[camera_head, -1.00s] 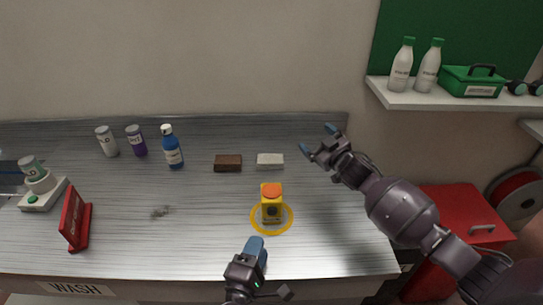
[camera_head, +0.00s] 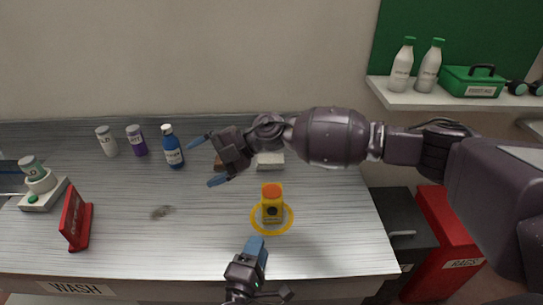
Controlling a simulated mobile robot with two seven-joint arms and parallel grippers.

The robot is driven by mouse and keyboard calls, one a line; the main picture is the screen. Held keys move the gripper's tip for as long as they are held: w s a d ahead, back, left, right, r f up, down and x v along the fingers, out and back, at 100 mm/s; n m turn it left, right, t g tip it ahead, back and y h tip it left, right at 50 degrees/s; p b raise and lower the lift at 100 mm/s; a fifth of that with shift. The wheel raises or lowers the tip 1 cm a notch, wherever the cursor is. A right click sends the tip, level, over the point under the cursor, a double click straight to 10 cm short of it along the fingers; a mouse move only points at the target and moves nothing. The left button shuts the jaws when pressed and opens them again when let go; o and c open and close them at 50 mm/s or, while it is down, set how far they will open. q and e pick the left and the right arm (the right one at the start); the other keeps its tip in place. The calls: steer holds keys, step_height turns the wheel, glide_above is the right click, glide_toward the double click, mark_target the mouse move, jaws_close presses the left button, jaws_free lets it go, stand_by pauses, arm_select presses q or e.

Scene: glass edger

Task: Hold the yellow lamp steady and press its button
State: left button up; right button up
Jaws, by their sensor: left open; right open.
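The yellow lamp (camera_head: 272,213) stands upright on the metal bench inside a yellow ring (camera_head: 288,225). Its orange-red button (camera_head: 272,190) is on top, with nothing touching it. My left gripper (camera_head: 268,269) is at the bench's front edge, just in front of the lamp, open and apart from it. My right gripper (camera_head: 206,162) is open and empty over the bench, to the left of and behind the lamp, its arm reaching in from the right above the bench's back right part.
A blue bottle (camera_head: 172,150), purple bottle (camera_head: 137,141) and white bottle (camera_head: 107,142) stand back left. A red sign (camera_head: 76,219) stands front left.

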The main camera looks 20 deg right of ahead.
step_height(320, 180, down, 2)
steer(key=s+d+n+g+h, duration=0.1)
steer(key=n+g+h, duration=0.1)
steer(key=h, duration=0.1)
steer(key=n+h, duration=0.1)
steer(key=h, duration=1)
glide_toward(271, 187)
steer(key=shift+w+d+f+t, duration=0.4)
steer(key=shift+w+d+f, duration=0.25)
steer(key=shift+w+f, duration=0.35)
step_height(271, 187, down, 11)
steer(key=shift+r, duration=0.1)
steer(key=c, duration=1.2)
arm_select(q)
jaws_close()
